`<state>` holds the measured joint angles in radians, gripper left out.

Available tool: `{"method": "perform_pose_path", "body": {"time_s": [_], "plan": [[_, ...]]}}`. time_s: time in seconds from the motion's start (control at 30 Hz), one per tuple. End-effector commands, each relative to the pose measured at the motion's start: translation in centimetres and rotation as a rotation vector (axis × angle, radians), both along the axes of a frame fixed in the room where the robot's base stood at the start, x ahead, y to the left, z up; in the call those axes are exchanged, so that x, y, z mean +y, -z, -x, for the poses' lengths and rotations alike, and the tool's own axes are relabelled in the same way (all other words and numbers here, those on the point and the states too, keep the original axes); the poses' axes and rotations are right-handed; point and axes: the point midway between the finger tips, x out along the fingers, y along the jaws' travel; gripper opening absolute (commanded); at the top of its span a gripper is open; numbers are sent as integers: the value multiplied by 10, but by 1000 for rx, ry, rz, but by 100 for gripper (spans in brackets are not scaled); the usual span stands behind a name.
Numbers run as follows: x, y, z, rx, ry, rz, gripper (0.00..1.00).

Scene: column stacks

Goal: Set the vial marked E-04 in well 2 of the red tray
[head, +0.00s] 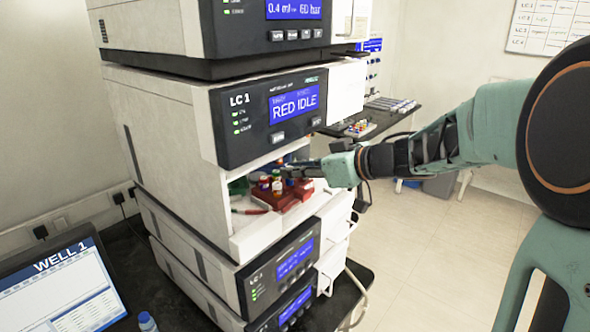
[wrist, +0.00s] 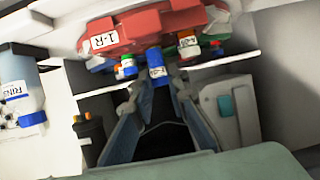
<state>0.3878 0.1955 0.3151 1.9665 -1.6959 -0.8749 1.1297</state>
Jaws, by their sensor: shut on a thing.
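The red tray (head: 300,196) sits in the open bay of the LC 1 module, with several small colour-capped vials (head: 265,183) standing in it. In the wrist view the tray (wrist: 140,31) is at the top, its label upside down. My gripper (head: 298,171) reaches into the bay from the right, over the tray. In the wrist view my gripper (wrist: 157,88) is shut on a blue-capped vial (wrist: 156,60) with a white label. The label is too small to read, so I cannot tell whether it is E-04. The well numbers are not readable.
The bay's walls and ceiling close around my gripper. The LC 1 display (head: 294,104) reads RED IDLE. A RINSE bottle (wrist: 20,88) stands at the left in the wrist view. A side table (head: 385,119) holds another rack of vials.

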Motion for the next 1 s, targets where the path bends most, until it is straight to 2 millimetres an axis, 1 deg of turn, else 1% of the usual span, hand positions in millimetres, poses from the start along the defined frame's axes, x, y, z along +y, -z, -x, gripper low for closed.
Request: {"method": "perform_pose_path", "body": {"time_s": [1.0], "plan": [[0, 20, 0, 1, 0, 0, 2]]}}
